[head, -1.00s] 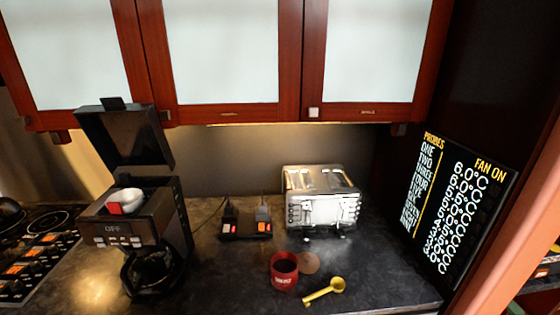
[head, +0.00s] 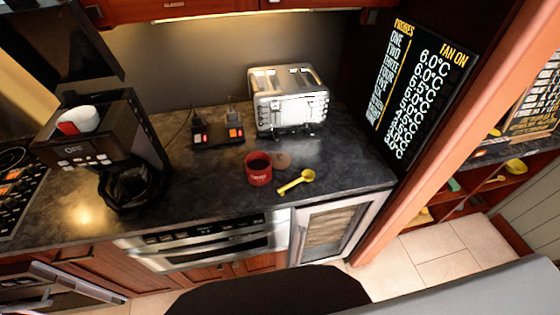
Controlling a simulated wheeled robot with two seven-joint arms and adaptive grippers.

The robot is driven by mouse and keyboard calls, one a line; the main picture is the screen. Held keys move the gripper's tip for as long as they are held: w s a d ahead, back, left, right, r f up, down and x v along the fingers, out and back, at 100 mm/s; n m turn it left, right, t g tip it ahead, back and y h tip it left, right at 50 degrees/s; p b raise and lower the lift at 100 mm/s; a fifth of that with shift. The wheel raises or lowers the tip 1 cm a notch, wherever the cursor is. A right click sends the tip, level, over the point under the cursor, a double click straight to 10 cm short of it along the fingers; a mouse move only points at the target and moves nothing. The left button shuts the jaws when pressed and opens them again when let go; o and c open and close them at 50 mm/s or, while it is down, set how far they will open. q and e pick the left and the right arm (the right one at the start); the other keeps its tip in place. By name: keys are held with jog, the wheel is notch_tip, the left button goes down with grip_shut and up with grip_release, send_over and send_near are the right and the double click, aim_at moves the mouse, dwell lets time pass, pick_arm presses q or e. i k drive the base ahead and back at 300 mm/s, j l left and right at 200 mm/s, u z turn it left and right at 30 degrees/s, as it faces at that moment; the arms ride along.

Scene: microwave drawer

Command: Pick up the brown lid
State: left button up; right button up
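The brown lid (head: 282,159) is a small round disc lying on the dark countertop in the head view. It is just behind and right of a red canister (head: 258,170), which stands upright with its dark inside showing. The canister hides a little of the lid's left side or sits right against it; I cannot tell which. A yellow scoop (head: 297,181) lies to the front right of the lid. Neither of my grippers is in view.
A silver toaster (head: 289,98) stands behind the lid. A black coffee maker (head: 105,140) with its top open is at the left, and a power strip (head: 217,134) lies between them. A display board (head: 418,85) is at the right. The counter front (head: 225,196) is clear.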

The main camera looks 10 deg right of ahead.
aim_at(281, 160)
jog(key=l+u, duration=0.1)
jog(key=l, duration=0.55)
jog(key=k+l, duration=0.1)
jog(key=l, duration=0.55)
jog(key=l+u, duration=0.15)
jog(key=l, duration=0.5)
jog(key=k+l+u, duration=0.1)
jog(key=l, duration=0.55)
